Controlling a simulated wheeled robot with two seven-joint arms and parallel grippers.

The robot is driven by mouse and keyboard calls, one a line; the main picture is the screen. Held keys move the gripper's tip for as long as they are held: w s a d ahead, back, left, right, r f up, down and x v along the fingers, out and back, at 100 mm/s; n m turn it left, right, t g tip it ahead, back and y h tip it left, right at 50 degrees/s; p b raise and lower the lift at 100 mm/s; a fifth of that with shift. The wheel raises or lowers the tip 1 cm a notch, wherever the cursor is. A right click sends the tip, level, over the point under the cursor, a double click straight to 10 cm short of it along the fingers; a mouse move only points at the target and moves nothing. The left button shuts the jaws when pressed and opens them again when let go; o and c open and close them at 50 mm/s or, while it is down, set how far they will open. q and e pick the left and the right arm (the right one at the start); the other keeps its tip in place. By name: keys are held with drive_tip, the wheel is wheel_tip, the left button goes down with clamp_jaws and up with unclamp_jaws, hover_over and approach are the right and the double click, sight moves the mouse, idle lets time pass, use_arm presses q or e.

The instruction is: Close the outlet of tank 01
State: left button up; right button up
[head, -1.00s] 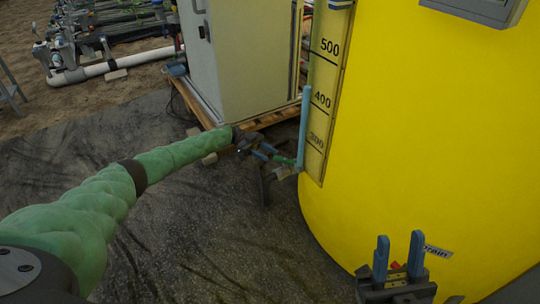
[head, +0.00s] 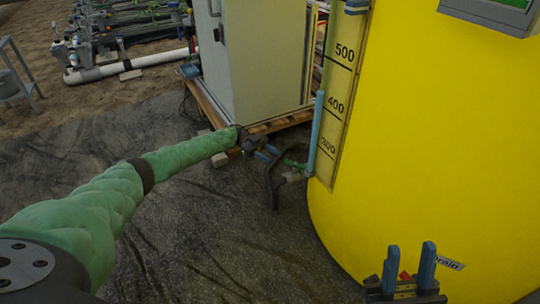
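The big yellow tank (head: 430,150) fills the right of the head view; no tank number is readable. Low on its left side is a grey outlet fitting (head: 292,177) with a green handle (head: 295,164) beside it. My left gripper (head: 270,154) has its blue fingers just left of the green handle, pointing toward it. The fingers are too small to tell their gap or any contact. My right gripper (head: 408,270) is at the bottom, its two blue fingers upright and apart. A small red part (head: 405,275) shows between them, apparently behind, near the drain label (head: 447,262).
A light blue vertical tube (head: 316,130) stands beside the level scale (head: 337,105). A grey cabinet (head: 255,60) on a wooden pallet (head: 280,121) stands behind my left gripper. A dark hose (head: 272,185) hangs below it. The dark ground mat (head: 210,240) is clear in front.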

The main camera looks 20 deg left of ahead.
idle(0.3)
use_arm(q)
drive_tip(key=p+v, duration=0.1)
drive_tip(key=v, duration=0.6)
drive_tip(key=shift+a, duration=0.35)
drive_tip(key=shift+w, duration=0.1)
